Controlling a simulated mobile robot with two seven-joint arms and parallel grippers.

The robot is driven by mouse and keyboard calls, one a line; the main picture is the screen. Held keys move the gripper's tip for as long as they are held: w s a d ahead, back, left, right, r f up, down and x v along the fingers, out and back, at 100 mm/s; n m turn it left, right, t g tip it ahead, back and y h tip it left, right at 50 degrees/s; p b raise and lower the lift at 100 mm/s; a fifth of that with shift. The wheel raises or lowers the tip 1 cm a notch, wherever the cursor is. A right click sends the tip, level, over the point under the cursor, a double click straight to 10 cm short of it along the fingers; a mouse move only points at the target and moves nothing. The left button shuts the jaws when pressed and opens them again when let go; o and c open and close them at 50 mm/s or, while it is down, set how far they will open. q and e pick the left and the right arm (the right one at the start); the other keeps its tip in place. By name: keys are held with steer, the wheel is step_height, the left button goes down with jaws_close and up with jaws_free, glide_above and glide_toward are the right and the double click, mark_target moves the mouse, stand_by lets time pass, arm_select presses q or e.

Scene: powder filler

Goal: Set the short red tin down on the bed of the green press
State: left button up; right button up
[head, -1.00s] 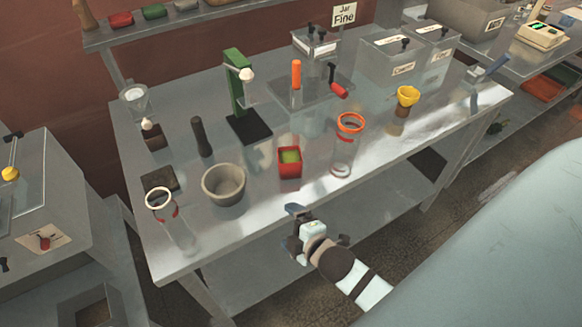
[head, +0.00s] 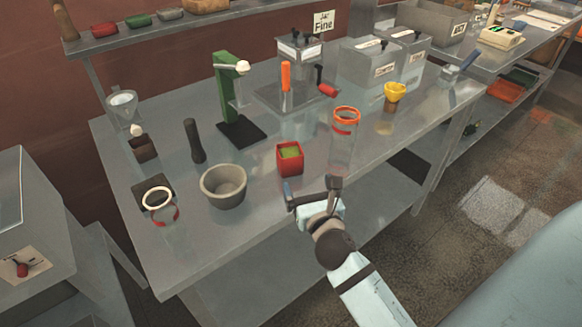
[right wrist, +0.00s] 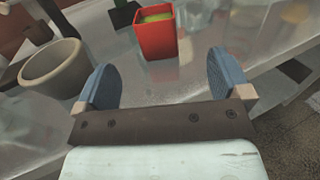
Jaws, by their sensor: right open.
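The short red tin (head: 290,161) stands upright on the steel table, with green-yellow stuff inside; it also shows in the right wrist view (right wrist: 157,38), ahead of and between my fingers. The green press (head: 230,88) stands further back and left, and its dark flat bed (head: 244,132) is bare. My right gripper (head: 311,190) is open and empty at the table's front edge, just in front of the tin and apart from it. Its two blue fingers show in the right wrist view (right wrist: 164,80). My left gripper is not in view.
A grey bowl (head: 223,187) stands left of the tin, and a clear jar with an orange rim (head: 344,138) stands to its right. A dark pestle (head: 195,142) stands left of the press bed. A stand with orange and red handles (head: 291,97) is right of the press.

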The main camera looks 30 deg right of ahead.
mark_target(295, 158)
steer(key=x, duration=0.7)
steer(key=shift+w, duration=0.25)
steer(key=shift+w+d+p, duration=0.1)
steer(key=shift+w+p, duration=0.2)
steer(key=shift+w, duration=0.15)
steer(key=x, duration=0.5)
steer(key=shift+w+a+r, duration=0.1)
steer(key=shift+a, duration=0.2)
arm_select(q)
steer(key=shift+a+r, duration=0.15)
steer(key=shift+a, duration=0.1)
arm_select(e)
steer(key=shift+c, duration=0.6)
steer(key=c, duration=1.1)
steer(key=shift+o, duration=0.2)
steer(key=shift+r, duration=0.1)
